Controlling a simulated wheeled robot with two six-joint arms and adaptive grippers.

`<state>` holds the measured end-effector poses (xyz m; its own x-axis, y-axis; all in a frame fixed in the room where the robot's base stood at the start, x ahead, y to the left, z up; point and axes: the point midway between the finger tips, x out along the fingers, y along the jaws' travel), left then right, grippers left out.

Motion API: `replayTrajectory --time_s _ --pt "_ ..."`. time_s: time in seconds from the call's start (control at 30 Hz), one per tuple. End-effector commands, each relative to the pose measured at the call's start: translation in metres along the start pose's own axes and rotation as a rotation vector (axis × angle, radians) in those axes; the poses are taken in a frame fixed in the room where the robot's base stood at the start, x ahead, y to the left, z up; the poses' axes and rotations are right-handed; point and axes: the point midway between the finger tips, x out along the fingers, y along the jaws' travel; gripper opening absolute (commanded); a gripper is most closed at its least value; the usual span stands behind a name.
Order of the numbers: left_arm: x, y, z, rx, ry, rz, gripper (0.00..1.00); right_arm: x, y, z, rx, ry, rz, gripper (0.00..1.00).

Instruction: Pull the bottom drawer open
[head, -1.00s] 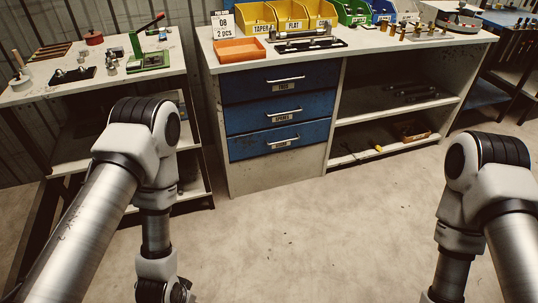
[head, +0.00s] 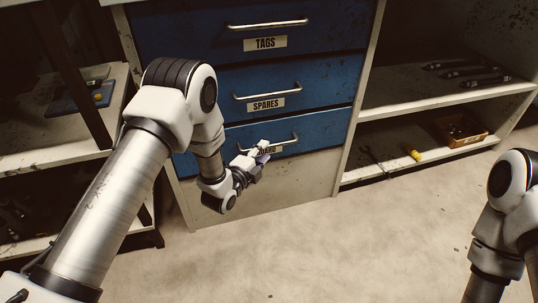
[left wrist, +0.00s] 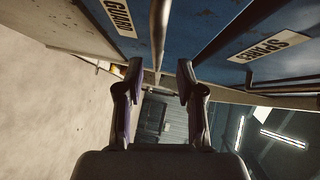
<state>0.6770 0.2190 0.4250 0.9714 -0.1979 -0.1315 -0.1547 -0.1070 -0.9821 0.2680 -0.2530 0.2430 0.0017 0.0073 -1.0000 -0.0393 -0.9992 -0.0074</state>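The bottom drawer (head: 322,132) is the lowest of three blue drawers and looks shut. Its bar handle (head: 288,141) is partly hidden behind my left gripper (head: 262,152), as is its label. In the left wrist view the label seems to read "GUARD", and the handle (left wrist: 159,35) runs between the two fingertips of my left gripper (left wrist: 160,70). The fingers are open, one on each side of the bar, with gaps showing. My right arm shows at the right edge of the head view; its gripper is out of frame.
The SPARES drawer (head: 318,86) and TAGS drawer (head: 310,34) sit above, both shut, with bar handles. Open shelves (head: 440,108) to the right hold tools and a small wooden box (head: 460,130). The floor (head: 350,240) in front is clear.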

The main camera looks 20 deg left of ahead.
Motion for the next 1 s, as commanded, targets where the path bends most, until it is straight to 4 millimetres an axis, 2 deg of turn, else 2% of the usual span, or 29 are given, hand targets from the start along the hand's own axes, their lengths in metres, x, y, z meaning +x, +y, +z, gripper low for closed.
replayTrajectory --time_s 0.03,0.2,0.3,0.5,0.53,0.6,0.63,1.0 --pt "0.011 0.005 0.000 0.001 0.001 -0.002 0.37 0.010 0.000 0.000 0.000 0.000 0.000 0.40" --pt "0.039 0.005 0.000 -0.001 0.001 0.001 0.37 0.022 0.000 0.000 0.000 0.000 0.000 0.40" --pt "0.046 0.003 0.000 -0.002 0.000 0.002 0.37 0.023 0.000 0.000 0.000 0.001 0.000 0.40" --pt "0.047 0.002 0.000 -0.003 -0.001 0.004 0.37 0.022 0.000 0.000 0.000 0.001 0.000 0.40" --pt "0.047 0.002 0.000 -0.003 -0.001 0.004 0.34 0.022 0.000 0.000 0.000 0.001 0.000 0.40" --pt "0.047 0.002 0.000 -0.003 -0.001 0.004 0.09 0.022 0.000 0.000 0.000 0.001 0.000 0.40" --pt "0.047 0.002 0.000 -0.003 -0.001 0.004 0.00 0.022 0.000 0.000 0.001 0.001 0.000 0.40" --pt "0.045 0.002 -0.002 -0.003 -0.001 0.006 0.00 0.019 0.000 0.000 0.000 0.001 0.000 0.40"
